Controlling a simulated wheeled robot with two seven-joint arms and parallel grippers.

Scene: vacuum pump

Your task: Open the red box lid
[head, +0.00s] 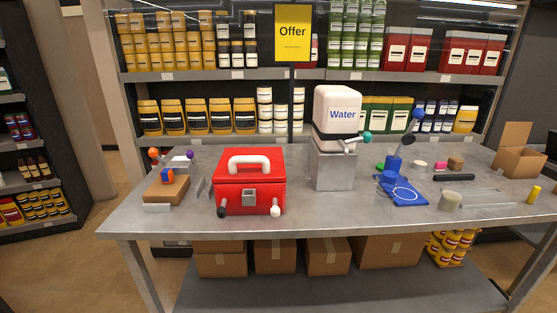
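The red box (232,200) stands on the grey table, left of the middle, in the head view. Its red lid (222,172) looks shut and carries a thick white handle (249,162) on top. A grey latch plate (250,197) sits on its front. A black-ended knob (223,212) and a white-ended knob (275,211) show at the lower front of the box. The inside of the box is hidden. Neither of my grippers shows in the head view.
A white water container (337,107) on a grey stand (334,168) is right of the box. A wooden block (166,188) with small parts is left. Blue parts (403,191) and a cardboard box (518,160) lie further right. The table (300,215) is bare in front.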

